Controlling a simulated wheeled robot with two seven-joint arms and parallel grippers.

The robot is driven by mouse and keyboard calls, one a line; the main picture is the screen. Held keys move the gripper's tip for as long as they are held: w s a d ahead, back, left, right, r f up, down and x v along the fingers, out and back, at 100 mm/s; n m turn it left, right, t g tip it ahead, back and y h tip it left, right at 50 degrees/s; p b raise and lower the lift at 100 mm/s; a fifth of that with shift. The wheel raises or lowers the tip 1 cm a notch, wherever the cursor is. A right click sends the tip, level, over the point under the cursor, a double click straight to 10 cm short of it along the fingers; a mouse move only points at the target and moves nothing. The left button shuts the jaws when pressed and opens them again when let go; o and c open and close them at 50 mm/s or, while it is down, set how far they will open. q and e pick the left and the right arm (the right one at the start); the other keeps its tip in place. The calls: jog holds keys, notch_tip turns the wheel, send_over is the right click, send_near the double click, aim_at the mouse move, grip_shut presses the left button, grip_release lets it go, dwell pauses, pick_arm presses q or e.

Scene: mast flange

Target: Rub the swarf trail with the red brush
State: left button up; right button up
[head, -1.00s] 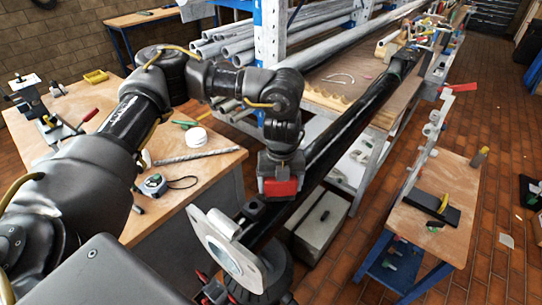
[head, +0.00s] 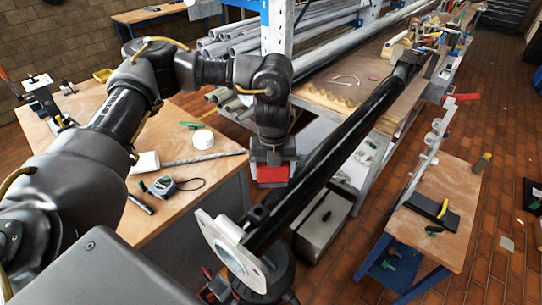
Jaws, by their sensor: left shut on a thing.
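My left gripper (head: 271,158) is shut on the red brush (head: 272,174), whose red block shows below the jaws. The brush is beside the near part of the long black mast tube (head: 335,147), on its left in the picture. I cannot tell whether it touches the tube. The mast's pale flange plate (head: 222,243) is below the gripper, at the tube's near end. I cannot make out the swarf trail from here. My right gripper is not in view.
A wooden bench (head: 128,227) on the left holds a tape measure (head: 163,187), a white roll (head: 203,137) and a drill bit. A pipe rack (head: 276,40) stands behind. A grey box (head: 323,229) is under the tube. A small table (head: 455,180) is at right.

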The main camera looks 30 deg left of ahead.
pick_arm(q)
jog(key=shift+r+p, duration=0.9)
jog(key=shift+r, duration=0.4)
